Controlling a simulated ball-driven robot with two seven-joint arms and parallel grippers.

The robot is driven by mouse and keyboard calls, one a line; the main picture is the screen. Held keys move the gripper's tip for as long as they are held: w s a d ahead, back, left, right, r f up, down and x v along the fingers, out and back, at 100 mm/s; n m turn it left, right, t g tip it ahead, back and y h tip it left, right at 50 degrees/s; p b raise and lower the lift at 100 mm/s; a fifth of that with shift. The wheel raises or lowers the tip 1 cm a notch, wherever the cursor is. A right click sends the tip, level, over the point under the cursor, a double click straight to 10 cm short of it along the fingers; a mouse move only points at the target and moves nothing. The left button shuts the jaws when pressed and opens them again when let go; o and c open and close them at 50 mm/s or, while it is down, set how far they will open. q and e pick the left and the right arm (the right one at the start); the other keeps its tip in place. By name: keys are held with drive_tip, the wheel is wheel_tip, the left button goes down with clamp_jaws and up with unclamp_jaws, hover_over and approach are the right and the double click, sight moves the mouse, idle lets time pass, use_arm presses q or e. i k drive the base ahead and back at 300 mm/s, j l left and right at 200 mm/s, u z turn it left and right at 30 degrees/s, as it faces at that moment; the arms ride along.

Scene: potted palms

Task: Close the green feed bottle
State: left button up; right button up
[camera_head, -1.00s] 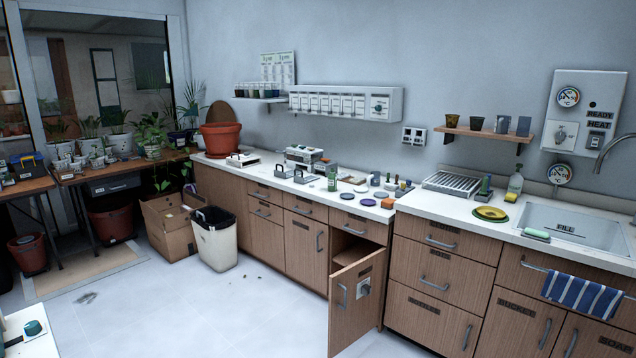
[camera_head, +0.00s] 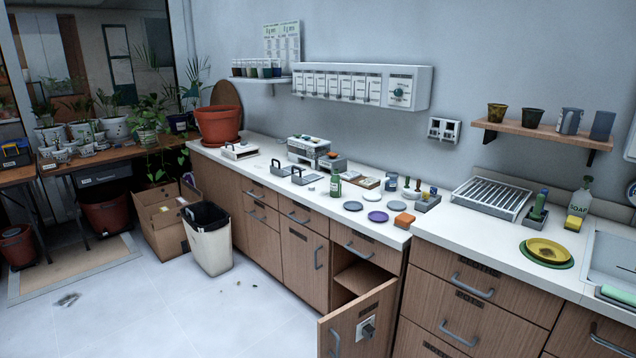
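A small green bottle (camera_head: 336,186) with a pale label stands upright on the white counter, near its front edge. It is too small here to tell whether a cap is on it. Flat round discs lie to its right: a grey-blue one (camera_head: 353,206), a purple one (camera_head: 378,217) and another grey one (camera_head: 395,204). I cannot tell whether any of these is the bottle's lid. Neither of my grippers is in view.
A cupboard door (camera_head: 360,325) stands open below the counter, sticking out into the room. A white bin (camera_head: 209,240) and a cardboard box (camera_head: 165,217) stand on the floor. The floor in front is mostly clear.

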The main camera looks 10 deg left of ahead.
sight(335, 180)
drive_tip(key=i+j, duration=0.35)
drive_tip(key=j, duration=0.15)
drive_tip(key=i+j, duration=0.35)
drive_tip(key=j, duration=1.35)
drive_tip(key=i+j, duration=0.15)
drive_tip(key=i, duration=0.65)
drive_tip(key=i+j+u, duration=0.1)
drive_tip(key=i, duration=0.7)
